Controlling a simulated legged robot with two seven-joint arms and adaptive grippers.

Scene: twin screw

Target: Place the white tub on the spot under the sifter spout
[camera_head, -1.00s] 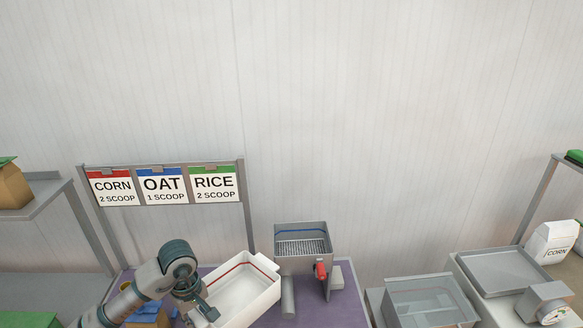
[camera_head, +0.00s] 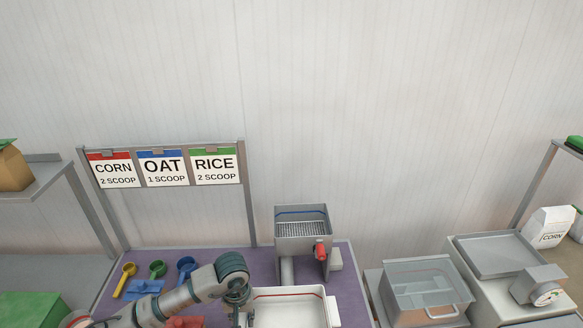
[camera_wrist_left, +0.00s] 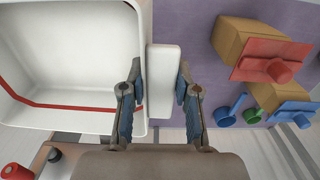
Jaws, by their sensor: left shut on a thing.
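The white tub (camera_head: 290,312) has a red line around its inside and is cut off by the bottom edge of the head view. It lies in front of the grey sifter (camera_head: 302,236) with its red knob (camera_head: 320,251). My left gripper (camera_head: 243,314) is at the tub's left end. In the left wrist view, its fingers (camera_wrist_left: 158,95) stand on both sides of the tub's white end handle (camera_wrist_left: 163,75) and are shut on it. The tub's inside (camera_wrist_left: 70,65) looks empty there. I cannot see the spot under the spout or tell whether the tub touches the table. My right gripper is out of view.
Yellow, green and blue scoops (camera_head: 186,268) lie on the purple table (camera_head: 345,290) at left. Boxes with a red lid (camera_wrist_left: 270,62) and a blue lid show in the wrist view. A clear bin (camera_head: 425,285) and a scale (camera_head: 540,287) stand at right.

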